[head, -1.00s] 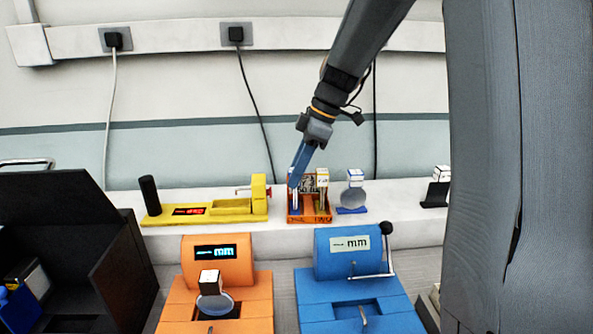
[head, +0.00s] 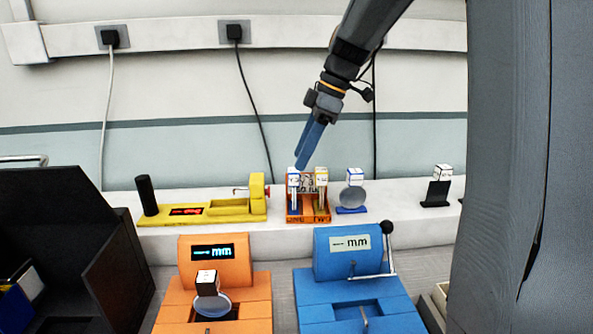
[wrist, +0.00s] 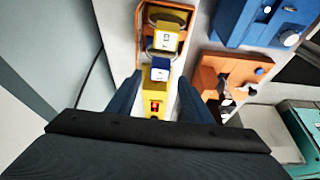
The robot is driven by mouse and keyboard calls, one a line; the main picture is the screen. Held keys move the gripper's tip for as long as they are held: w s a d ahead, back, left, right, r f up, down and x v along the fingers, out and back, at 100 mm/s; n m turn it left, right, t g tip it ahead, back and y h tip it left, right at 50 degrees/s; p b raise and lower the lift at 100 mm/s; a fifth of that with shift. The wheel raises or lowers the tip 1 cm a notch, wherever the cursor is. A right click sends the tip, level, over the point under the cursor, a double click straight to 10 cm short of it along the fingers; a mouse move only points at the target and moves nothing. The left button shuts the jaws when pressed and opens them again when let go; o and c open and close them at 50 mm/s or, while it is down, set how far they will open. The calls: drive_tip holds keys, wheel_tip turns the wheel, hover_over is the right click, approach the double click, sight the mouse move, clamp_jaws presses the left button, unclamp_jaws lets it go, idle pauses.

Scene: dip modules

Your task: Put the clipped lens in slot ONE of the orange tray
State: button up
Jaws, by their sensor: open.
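The orange tray (head: 308,216) stands on the white ledge at the back. A blue clip with a white top (head: 293,190) is upright in its left part, and a yellow clip with a white top (head: 321,185) is in its right part. Any lens in these clips is edge-on or hidden, and I cannot read slot numbers. My gripper (head: 303,168) is open and empty just above the blue clip. In the wrist view the blue clip (wrist: 160,70) lies between and beyond the spread fingers, apart from them, with the yellow clip (wrist: 165,40) beyond it.
A yellow gauge (head: 225,212) is left of the tray. A round lens on a blue stand (head: 352,198) and a black stand (head: 436,194) are right of it. In front are an orange machine (head: 255,286), holding a clipped round lens (head: 213,303), and a blue machine (head: 310,285).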

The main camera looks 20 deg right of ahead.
drive_tip(key=b+v, duration=0.1)
drive_tip(key=v, duration=0.5)
drive_tip(key=shift+d+r, duration=0.2)
drive_tip(key=shift+r, duration=0.15)
